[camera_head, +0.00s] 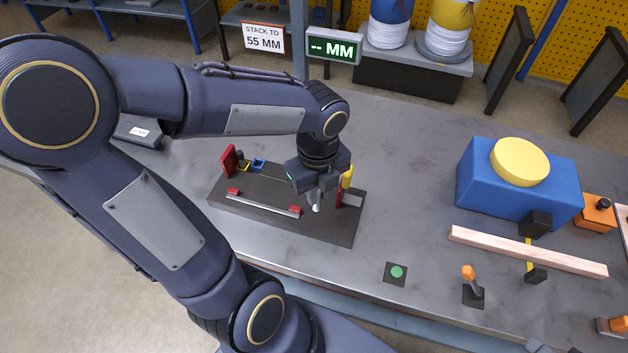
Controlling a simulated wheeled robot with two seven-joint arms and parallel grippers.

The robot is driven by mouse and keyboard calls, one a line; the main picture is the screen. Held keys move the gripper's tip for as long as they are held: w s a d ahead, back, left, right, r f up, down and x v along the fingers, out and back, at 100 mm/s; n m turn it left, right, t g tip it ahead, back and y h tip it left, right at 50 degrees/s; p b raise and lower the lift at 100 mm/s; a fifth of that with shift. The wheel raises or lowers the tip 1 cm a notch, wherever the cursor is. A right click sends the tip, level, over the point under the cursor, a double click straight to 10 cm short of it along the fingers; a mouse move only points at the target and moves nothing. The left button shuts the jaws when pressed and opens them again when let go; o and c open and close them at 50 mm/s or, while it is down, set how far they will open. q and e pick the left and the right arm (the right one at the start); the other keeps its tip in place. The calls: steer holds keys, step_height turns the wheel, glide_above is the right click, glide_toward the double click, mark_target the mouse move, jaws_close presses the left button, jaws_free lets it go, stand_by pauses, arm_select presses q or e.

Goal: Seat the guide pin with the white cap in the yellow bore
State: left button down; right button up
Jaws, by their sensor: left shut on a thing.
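My left gripper (318,190) points down over the right half of a dark fixture plate (334,230). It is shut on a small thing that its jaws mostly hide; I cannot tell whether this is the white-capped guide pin. A pale grey tip (316,207) shows below the jaws. Small blue (258,165) and yellow (246,167) parts sit at the plate's back left. A yellow upright part (347,177) stands just right of the gripper. I cannot make out which yellow part has the bore.
The plate also carries a red upright block (228,160) and a grey rail (268,203) with red ends. A green button (397,272) is to its front right. A blue box (500,190), a wooden bar (490,242) and an orange-tipped lever (469,274) stand farther right.

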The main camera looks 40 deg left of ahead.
arm_select(q)
steer(key=w+a+f, duration=0.2)
steer(key=w+f, duration=0.1)
steer(key=w+a+f+p, duration=0.1)
steer(key=w+a+f, duration=0.1)
steer(key=w, duration=0.1)
steer(key=w+a+f, duration=0.3)
steer(key=w, duration=0.1)
steer(key=shift+a+f+p, duration=0.1)
steer(key=shift+f+p, duration=0.2)
steer(key=shift+p, duration=0.1)
steer(key=shift+w+a+f, duration=0.35)
steer(key=shift+w+f, duration=0.1)
steer(key=shift+f, duration=0.25)
step_height(320, 180, down, 3)
steer(key=shift+f, duration=0.2)
steer(key=c, duration=1.4)
jaws_free()
steer(key=shift+r, duration=0.1)
